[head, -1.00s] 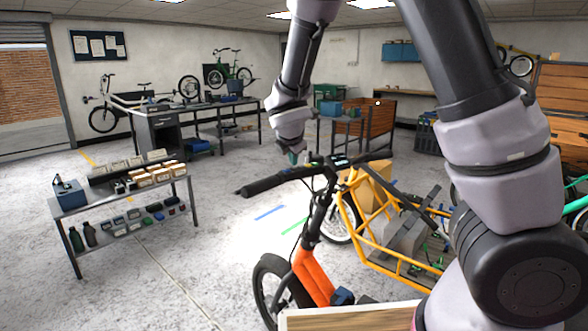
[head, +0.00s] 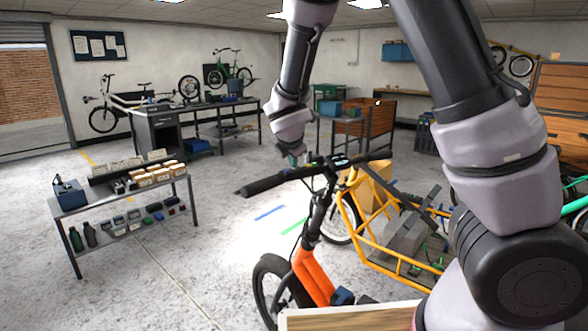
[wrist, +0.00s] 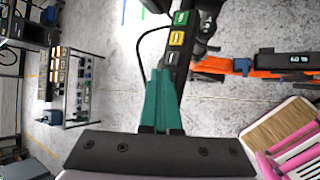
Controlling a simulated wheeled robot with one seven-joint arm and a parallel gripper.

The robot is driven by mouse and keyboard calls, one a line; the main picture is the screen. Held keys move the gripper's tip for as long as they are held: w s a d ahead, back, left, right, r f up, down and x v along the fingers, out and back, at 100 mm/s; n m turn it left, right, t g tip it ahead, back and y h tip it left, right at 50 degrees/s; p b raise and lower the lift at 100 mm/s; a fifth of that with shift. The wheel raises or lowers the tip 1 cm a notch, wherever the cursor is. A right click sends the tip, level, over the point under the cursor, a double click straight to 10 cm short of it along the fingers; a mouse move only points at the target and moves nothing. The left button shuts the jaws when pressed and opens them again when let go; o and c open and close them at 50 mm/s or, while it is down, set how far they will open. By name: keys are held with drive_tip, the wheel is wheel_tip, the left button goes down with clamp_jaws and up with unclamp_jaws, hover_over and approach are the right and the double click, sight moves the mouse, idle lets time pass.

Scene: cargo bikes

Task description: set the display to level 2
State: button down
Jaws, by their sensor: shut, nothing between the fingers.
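My gripper (wrist: 160,68) has teal fingers, shut and empty. In the wrist view its tips are beside the lowest key of a dark control pad on the handlebar; I cannot tell whether they touch. The pad carries a green key (wrist: 180,18), a yellow key (wrist: 177,38) and a grey key (wrist: 172,58). A dark unit with a small lit readout (wrist: 298,60) is at the right; its digits are too small to read surely. In the head view my gripper (head: 292,158) is over the handlebar (head: 270,182), left of a small lit screen (head: 340,161).
The orange cargo bike (head: 312,275) stands in front of me, with a yellow-framed bike (head: 385,255) behind it. A low shelf table (head: 125,195) with boxes stands at left. Workbenches line the back. The floor between them is clear.

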drive_tip(key=shift+r, duration=0.8)
drive_tip(key=shift+w+d+r, duration=0.1)
drive_tip(key=shift+d+r, duration=0.05)
drive_tip(key=shift+r, duration=2.35)
